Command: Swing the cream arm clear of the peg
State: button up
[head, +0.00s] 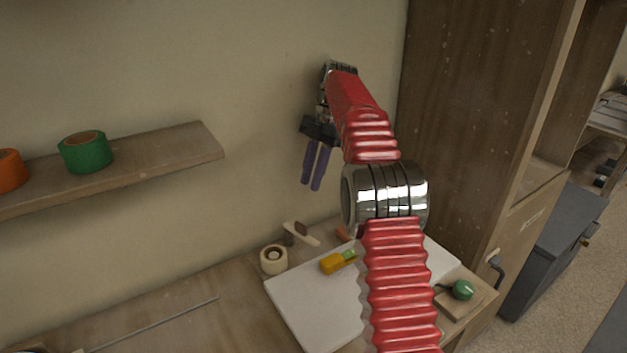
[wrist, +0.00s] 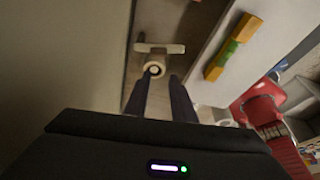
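The cream arm (head: 303,235) is a short flat bar on the bench near the wall in the head view. A brown patch (head: 300,228) shows near its middle. A small grey upright piece (head: 289,240) is by its left end; I cannot tell whether this is the peg. In the wrist view the cream arm (wrist: 172,48) lies crosswise beyond my fingertips. My gripper (head: 315,186) has two dark purple fingers pointing down, above and apart from the cream arm. In the wrist view my gripper (wrist: 160,82) shows a gap between its fingers, with nothing held.
A cream tape roll (head: 273,261) stands just left of the cream arm. A white board (head: 305,308) bears a yellow and green piece (head: 338,262). A green knob (head: 462,289) sits on a wooden block at right. A wall shelf (head: 150,160) holds green tape (head: 86,152).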

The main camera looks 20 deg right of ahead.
jog(key=s+a+r+m, duration=0.1)
jog(key=s+r+m, duration=0.1)
jog(key=s+a+r+m+t+h, duration=0.1)
jog(key=s+a+r+m, duration=0.2)
jog(key=s+r+m, duration=0.1)
jog(key=s, duration=0.1)
jog(key=shift+s+a+r+t, duration=0.1)
jog(key=shift+a+r+t, duration=0.15)
jog(key=shift+r+t, duration=0.15)
grip_shut()
jog(key=s+a+r+m+t+h, duration=0.1)
jog(key=s+a+r+m+t, duration=0.15)
jog(key=s+m, duration=0.6)
jog(key=s+a+f+m+t+h, duration=0.1)
jog(key=s+f+m, duration=0.3)
jog(key=s, duration=0.6)
jog(key=s+a+f+m+t, duration=0.2)
jog(key=s+f, duration=0.5)
jog(key=s, duration=0.4)
jog(key=shift+f+m+h, duration=0.15)
jog(key=shift+m+h, duration=0.25)
jog(key=shift+m, duration=0.45)
jog(key=shift+a, duration=0.15)
